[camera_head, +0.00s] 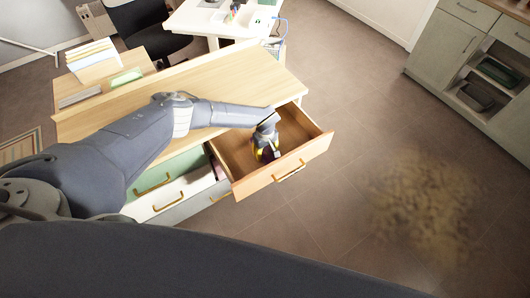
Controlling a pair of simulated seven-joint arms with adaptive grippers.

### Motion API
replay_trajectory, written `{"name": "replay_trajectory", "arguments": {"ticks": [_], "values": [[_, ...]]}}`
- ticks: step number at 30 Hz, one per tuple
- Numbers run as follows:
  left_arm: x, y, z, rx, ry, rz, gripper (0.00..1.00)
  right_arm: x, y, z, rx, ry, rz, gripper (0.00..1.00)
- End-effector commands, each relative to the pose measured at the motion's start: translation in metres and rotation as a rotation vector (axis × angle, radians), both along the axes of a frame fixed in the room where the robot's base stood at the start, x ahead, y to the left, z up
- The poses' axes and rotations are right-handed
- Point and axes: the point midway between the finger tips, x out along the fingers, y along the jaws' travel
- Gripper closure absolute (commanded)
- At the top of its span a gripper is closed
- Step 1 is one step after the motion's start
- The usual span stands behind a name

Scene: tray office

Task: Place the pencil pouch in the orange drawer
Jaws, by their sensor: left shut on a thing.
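The orange drawer (301,160) is pulled open from the right end of the wooden desk unit. Its inside is plain wood. My left gripper (267,153) points down into or just above the open drawer. It is shut on the pencil pouch (268,155), a small dark purple and yellow thing at the fingertips. The arm and gripper hide most of the pouch. I cannot tell whether the pouch touches the drawer floor. My right gripper is not in view.
The desk top (220,82) is mostly bare. A green drawer (170,172) and a white drawer (172,197) sit left of the orange one. Papers (92,54) lie at the back left. Cabinets (490,75) stand at the far right, with open floor between.

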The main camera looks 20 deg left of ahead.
Motion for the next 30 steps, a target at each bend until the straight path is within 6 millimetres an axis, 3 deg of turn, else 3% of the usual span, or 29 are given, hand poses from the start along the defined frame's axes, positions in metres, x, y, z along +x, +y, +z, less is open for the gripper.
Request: {"name": "replay_trajectory", "arguments": {"ticks": [4, 5, 9, 20, 26, 30], "values": [[0.000, 0.000, -0.003, 0.000, 0.000, 0.000, 0.92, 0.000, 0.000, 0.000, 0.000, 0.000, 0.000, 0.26], [0.000, 0.000, -0.003, 0.000, 0.000, 0.000, 0.49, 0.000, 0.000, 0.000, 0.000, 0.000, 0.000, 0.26], [0.000, 0.000, -0.003, 0.000, 0.000, 0.000, 0.33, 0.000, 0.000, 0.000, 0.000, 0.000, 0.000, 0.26], [0.000, 0.000, 0.001, -0.001, -0.001, 0.000, 0.31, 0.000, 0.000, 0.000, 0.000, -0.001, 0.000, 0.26], [0.001, 0.000, 0.023, -0.001, -0.002, -0.002, 0.31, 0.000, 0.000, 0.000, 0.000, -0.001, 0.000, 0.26], [0.001, -0.001, 0.048, -0.001, -0.003, -0.002, 0.31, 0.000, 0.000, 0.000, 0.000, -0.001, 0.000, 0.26]]}}
